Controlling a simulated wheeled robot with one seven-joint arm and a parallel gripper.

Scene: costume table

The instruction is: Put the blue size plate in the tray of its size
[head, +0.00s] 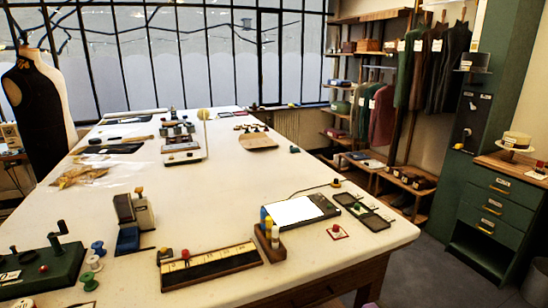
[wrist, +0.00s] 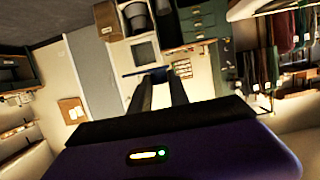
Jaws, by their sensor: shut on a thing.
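My gripper (wrist: 160,78) shows in the wrist view with its two dark fingers close together. It is shut on a thin blue plate (wrist: 133,74), seen nearly edge-on at the fingertips; its size marking cannot be read. The gripper and the blue plate are not in the head view. In the head view, a row of small dark green trays (head: 376,223) lies near the right edge of the table. The trays' size labels are too small to read.
A piece with a red knob (head: 337,231) lies in front of the trays. A pad with a white top (head: 293,211) lies left of them, behind a stand with coloured pegs (head: 268,232). A long ruler-like board (head: 208,265) lies at the front. The table's middle (head: 225,200) is clear.

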